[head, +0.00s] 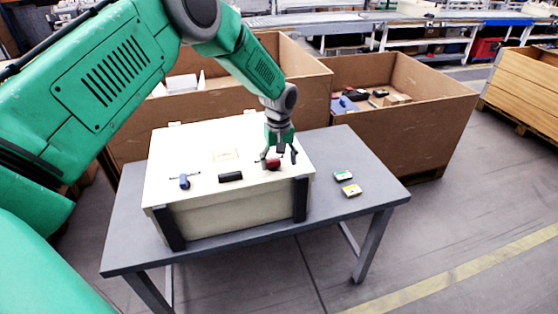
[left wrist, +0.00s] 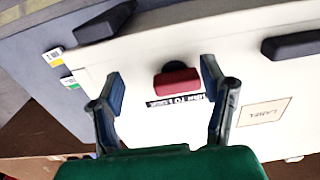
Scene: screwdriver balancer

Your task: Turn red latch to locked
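The red latch (head: 272,164) sits on top of a cream case (head: 185,140), near the case's front right corner. In the left wrist view the red latch (left wrist: 178,82) lies between and beyond my fingertips, next to a dark round part and a partly covered printed label (left wrist: 165,103). My left gripper (head: 279,158) comes down from above over the latch. In the left wrist view my left gripper (left wrist: 162,88) has its fingers wide apart, one on each side of the latch, with gaps to it. My right gripper is not in view.
The case stands on a grey table (head: 360,165). Its top also has a black handle (head: 230,177) and a blue knob (head: 184,182). Two small boxes (head: 351,190) lie on the table at right. Large cardboard bins (head: 420,118) stand behind. The table's right side is mostly clear.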

